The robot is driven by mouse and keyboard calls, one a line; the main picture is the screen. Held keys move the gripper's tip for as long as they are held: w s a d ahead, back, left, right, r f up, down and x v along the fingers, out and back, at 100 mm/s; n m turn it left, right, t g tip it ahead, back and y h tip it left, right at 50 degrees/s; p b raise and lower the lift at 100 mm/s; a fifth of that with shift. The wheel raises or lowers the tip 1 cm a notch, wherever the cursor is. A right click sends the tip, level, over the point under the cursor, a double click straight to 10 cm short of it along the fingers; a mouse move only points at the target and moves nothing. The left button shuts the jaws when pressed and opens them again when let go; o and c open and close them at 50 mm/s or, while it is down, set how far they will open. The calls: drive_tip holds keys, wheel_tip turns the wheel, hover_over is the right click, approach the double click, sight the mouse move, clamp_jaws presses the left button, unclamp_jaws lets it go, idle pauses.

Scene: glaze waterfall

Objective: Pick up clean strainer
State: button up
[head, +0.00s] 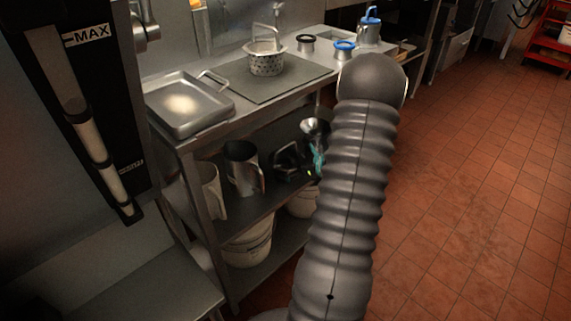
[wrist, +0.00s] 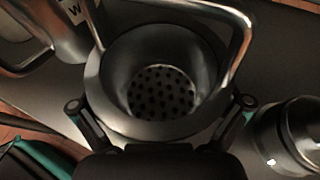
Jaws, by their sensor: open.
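In the wrist view a round metal strainer (wrist: 112,75) with a perforated bottom and a tall bail handle (wrist: 244,50) fills the middle. My gripper (wrist: 161,104) is open, with one finger at each side of the strainer's near rim. I cannot tell whether the fingers touch it. In the head view my arm hides much of the shelf area, and I cannot make out this strainer there for certain. Another perforated basket (head: 266,66) with an upright handle stands on a grey mat on the counter.
Metal pitchers (head: 243,168) stand on the lower shelf. A labelled metal vessel (wrist: 68,33) is at the strainer's upper left, and a round metal container (wrist: 300,135) is close on the right. A square pan (head: 188,104) sits on the counter. The tiled floor (head: 480,200) at right is clear.

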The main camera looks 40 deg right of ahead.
drive_tip(key=c, duration=1.2)
drive_tip(key=shift+o, duration=0.2)
